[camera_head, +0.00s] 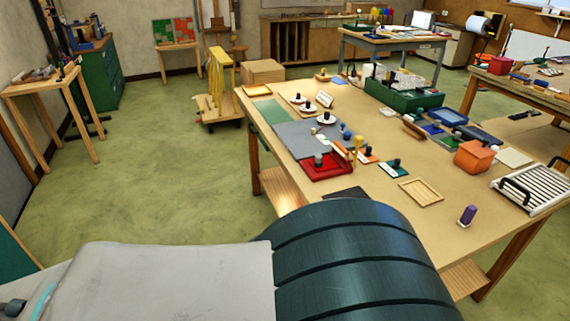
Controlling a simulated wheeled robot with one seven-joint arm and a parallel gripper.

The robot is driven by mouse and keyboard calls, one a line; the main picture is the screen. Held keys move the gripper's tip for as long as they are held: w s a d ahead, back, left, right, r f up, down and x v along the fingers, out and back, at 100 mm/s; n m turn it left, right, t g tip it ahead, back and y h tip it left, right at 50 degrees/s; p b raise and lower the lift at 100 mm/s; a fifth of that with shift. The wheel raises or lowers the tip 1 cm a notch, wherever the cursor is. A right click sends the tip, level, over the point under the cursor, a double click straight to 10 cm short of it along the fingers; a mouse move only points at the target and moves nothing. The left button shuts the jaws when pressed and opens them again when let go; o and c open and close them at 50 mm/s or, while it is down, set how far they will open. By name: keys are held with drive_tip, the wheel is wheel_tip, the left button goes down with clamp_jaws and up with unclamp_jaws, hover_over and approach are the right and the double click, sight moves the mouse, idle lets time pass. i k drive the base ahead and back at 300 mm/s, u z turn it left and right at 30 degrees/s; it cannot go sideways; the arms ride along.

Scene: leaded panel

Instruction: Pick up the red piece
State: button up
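A red, shallow, tray-like piece (318,172) lies at the front left of the large work table (462,232), with a small dark-topped thing standing on it. I cannot tell whether it is the red piece meant. A red and green panel (185,30) stands on a small easel table at the back, and its separate pieces are too small to make out. My gripper is not in view. A grey and dark teal part of my own body fills the lower left and middle of the view and hides the floor there.
An orange box (474,157), a wooden frame (421,192), a purple-topped thing (467,215) and a slatted rack (529,190) occupy the table's right part. A green case (403,95) stands farther back. A yellow stand (218,88) is left of the table.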

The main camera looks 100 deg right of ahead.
sight(319, 164)
drive_tip(key=i, duration=0.15)
drive_tip(key=z, duration=2.05)
drive_tip(key=i, duration=2.65)
drive_tip(key=z, duration=3.95)
drive_tip(key=i, duration=1)
